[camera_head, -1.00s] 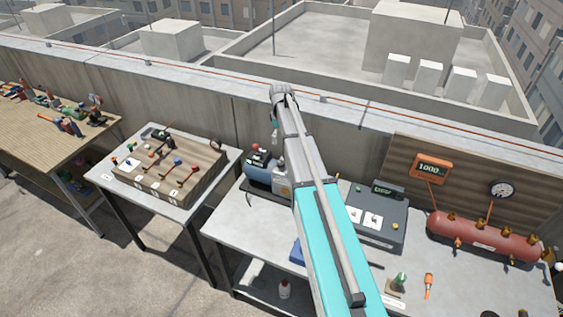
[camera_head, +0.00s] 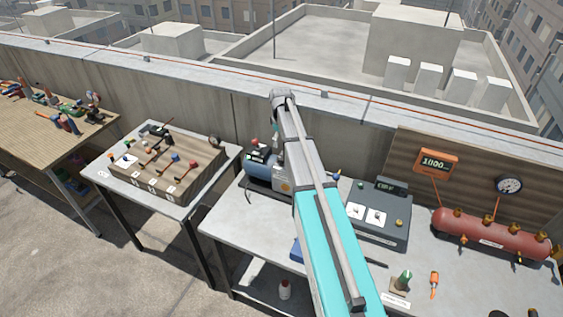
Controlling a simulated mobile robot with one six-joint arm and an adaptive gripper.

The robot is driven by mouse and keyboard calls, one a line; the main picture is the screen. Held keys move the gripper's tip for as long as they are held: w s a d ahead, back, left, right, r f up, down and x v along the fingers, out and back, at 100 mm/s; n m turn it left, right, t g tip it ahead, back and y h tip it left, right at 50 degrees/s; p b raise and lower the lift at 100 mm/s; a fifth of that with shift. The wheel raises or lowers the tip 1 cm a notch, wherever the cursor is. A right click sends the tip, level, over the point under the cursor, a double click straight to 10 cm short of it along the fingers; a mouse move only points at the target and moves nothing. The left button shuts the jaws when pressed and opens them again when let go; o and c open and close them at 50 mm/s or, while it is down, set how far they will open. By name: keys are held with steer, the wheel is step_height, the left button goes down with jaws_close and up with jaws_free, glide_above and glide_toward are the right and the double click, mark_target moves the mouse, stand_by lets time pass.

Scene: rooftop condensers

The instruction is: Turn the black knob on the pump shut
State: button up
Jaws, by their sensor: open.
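The pump (camera_head: 262,168), a blue cylinder with dark and red parts on top, sits at the back left of the middle grey bench. A grey block joins its right side. I cannot make out the black knob on it at this size. My teal and grey arm reaches up across the bench and bends down at its far end, above and just right of the pump. My gripper (camera_head: 276,138) hangs there, small and mostly hidden by the arm. It looks open and empty. I cannot tell whether it touches the pump.
A grey control box (camera_head: 378,212) stands right of my arm. A red tank (camera_head: 490,236), an orange display (camera_head: 436,163) and a gauge (camera_head: 509,185) are further right. A wooden valve board (camera_head: 170,168) lies on the left table. A concrete parapet (camera_head: 345,120) runs behind.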

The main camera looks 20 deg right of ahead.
mark_target(281, 157)
steer(key=shift+f+b, duration=4.25)
steer(key=shift+f, duration=0.3)
steer(key=c, duration=1.2)
steer(key=shift+o, duration=0.2)
